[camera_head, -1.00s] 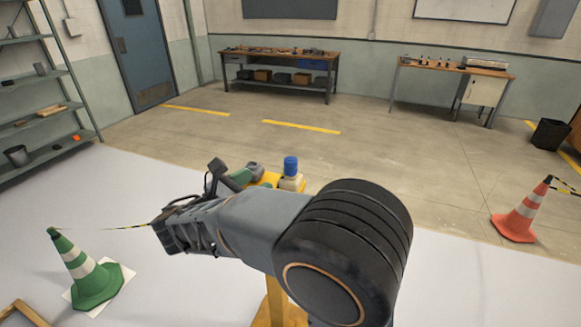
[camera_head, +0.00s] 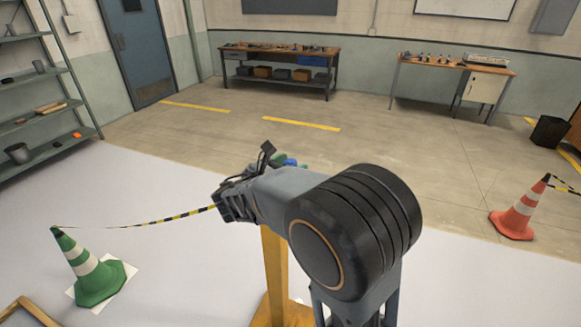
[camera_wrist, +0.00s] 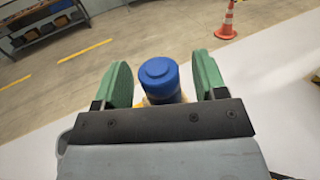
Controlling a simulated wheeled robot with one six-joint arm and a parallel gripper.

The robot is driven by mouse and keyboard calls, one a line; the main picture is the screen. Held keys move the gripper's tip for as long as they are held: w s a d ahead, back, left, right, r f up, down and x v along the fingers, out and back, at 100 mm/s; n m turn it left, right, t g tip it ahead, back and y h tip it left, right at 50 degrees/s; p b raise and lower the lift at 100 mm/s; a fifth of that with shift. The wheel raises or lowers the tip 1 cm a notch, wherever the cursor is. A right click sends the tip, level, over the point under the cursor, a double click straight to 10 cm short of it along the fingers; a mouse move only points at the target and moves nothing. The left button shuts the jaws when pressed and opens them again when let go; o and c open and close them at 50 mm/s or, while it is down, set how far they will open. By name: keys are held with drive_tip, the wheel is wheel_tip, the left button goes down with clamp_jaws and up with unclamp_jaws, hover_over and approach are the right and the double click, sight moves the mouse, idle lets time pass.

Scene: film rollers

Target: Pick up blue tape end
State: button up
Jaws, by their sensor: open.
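The blue tape end is a blue cylinder with a round raised top. In the wrist view the blue tape end (camera_wrist: 160,79) stands between the two green finger pads of my gripper (camera_wrist: 161,88). My gripper is open. In the head view, only a small part of the blue tape end (camera_head: 290,162) shows behind my arm, beside a green pad. Its lower part is hidden by my gripper.
A yellow stand (camera_head: 275,265) rises below my arm. Black-and-yellow tape (camera_head: 180,215) runs from a green cone (camera_head: 92,274) to behind my gripper. An orange cone (camera_head: 517,214) stands at right, also with tape. Workbenches and shelves are farther back.

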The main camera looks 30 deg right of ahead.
sight(291, 161)
drive_tip(key=shift+d, duration=0.2)
drive_tip(key=shift+c, duration=0.4)
drive_tip(key=c, duration=1.1)
drive_tip(key=shift+w+r, duration=0.1)
drive_tip(key=shift+r, duration=0.4)
wheel_tip(291, 161, up, 2)
drive_tip(key=shift+r, duration=0.1)
drive_tip(key=s+a+r+b, duration=0.1)
drive_tip(key=s+a+r, duration=0.2)
drive_tip(key=s+r, duration=0.6)
drive_tip(key=s, duration=0.4)
drive_tip(key=shift+s+r, duration=0.4)
